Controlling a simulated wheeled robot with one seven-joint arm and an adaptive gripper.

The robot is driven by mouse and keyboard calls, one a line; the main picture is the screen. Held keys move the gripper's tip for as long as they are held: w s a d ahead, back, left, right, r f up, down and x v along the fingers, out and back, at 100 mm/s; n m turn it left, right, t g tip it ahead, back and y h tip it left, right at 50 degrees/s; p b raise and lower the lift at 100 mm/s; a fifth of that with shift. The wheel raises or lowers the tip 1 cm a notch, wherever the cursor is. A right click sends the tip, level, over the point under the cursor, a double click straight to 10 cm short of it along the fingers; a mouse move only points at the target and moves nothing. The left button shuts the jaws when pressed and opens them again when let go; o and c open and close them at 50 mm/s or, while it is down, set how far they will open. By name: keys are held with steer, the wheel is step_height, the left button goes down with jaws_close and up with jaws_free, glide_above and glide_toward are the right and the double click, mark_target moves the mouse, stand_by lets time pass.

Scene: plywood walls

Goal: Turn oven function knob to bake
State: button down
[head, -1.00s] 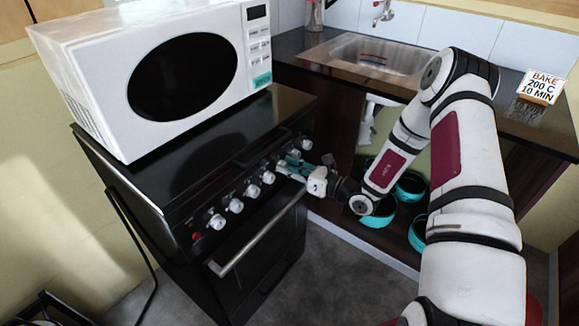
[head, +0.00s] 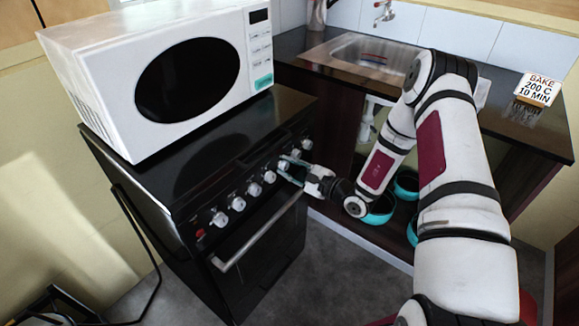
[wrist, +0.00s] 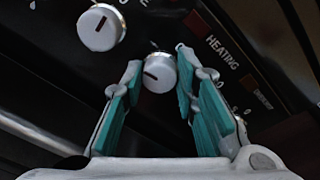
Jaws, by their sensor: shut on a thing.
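The black oven (head: 265,225) has a row of white knobs along its front panel. My gripper (head: 288,163) is at the right half of this row. In the wrist view, my gripper (wrist: 157,75) has its teal-padded fingers on both sides of one white knob (wrist: 160,73), shut on it. A label reading HEATING (wrist: 222,53) is to the right of the held knob. A second knob (wrist: 101,27) is at the upper left, outside the fingers. I cannot read a bake mark on the panel.
A white microwave (head: 90,75) stands on the oven top. The oven's handle bar (head: 255,235) runs below the knobs. A sink (head: 365,55) and a BAKE 200 C 10 MIN card (head: 538,90) are on the counter to the right. Teal pots (head: 378,212) sit underneath.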

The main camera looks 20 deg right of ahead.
steer(key=shift+s+n+h+p, duration=0.1)
steer(key=shift+n+h+p, duration=0.3)
steer(key=shift+n, duration=1.7)
steer(key=shift+f, duration=0.1)
steer(key=c, duration=1.3)
jaws_free()
steer(key=v, duration=1.2)
steer(key=shift+a+f, duration=0.1)
steer(key=shift+f, duration=0.05)
